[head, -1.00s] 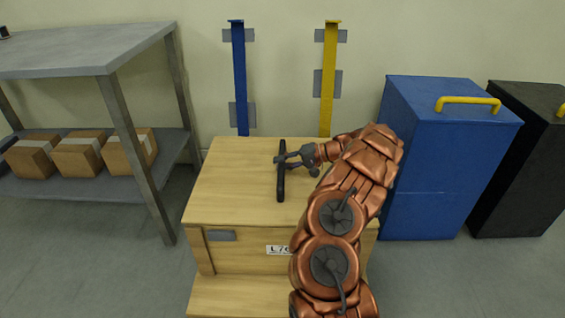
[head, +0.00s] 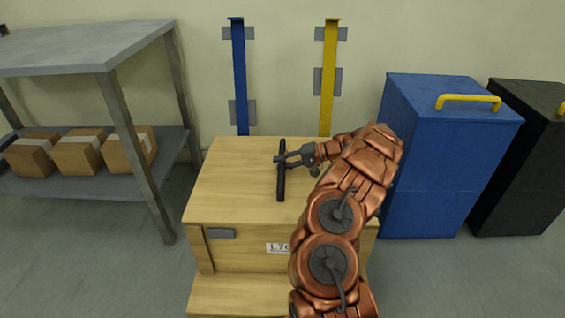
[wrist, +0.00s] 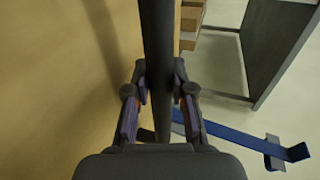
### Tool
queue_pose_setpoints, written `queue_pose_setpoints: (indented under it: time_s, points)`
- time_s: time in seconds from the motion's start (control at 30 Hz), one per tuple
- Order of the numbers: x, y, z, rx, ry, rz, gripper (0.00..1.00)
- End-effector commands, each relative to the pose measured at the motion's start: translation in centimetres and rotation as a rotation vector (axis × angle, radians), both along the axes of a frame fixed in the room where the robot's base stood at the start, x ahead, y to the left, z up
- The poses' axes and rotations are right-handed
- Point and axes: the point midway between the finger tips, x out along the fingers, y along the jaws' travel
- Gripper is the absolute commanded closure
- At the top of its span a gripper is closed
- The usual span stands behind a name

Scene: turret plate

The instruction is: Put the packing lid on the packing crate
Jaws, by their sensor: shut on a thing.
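The packing lid (head: 235,185) is a flat pale wooden panel with a black bar handle (head: 281,185) across its middle. It lies over the packing crate (head: 240,257), a wooden box with a grey plate and a partly hidden white label on its front. I see no clear gap between lid and crate, but cannot tell whether it is fully seated. My gripper (head: 281,159) is shut on the handle towards its far end. In the wrist view the handle (wrist: 158,50) passes between the fingers (wrist: 160,98), with the lid (wrist: 50,95) at left. My arm hides the crate's right side.
A grey metal shelf (head: 80,50) with cardboard boxes (head: 78,152) stands left. A blue post (head: 239,80) and a yellow post (head: 329,80) stand against the wall behind. A blue cabinet (head: 430,170) and black cabinet (head: 520,170) stand right.

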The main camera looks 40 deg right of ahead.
Motion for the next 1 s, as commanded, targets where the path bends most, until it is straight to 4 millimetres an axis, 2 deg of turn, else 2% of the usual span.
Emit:
queue_pose_setpoints:
  time_s: [0.13, 0.17, 0.43, 0.77, 1.0]
  points:
    - [0.1, 0.0, 0.1, 0.001, -0.005, -0.001, 1.00]
    - [0.1, 0.0, 0.1, 0.001, -0.005, -0.001, 0.76]
    - [0.0, 0.0, 0.0, 0.000, -0.003, 0.000, 0.48]
    - [-0.1, -0.1, -0.3, -0.001, 0.002, 0.001, 0.47]
    - [-1.6, -2.1, 0.7, -0.003, -0.001, -0.002, 0.47]
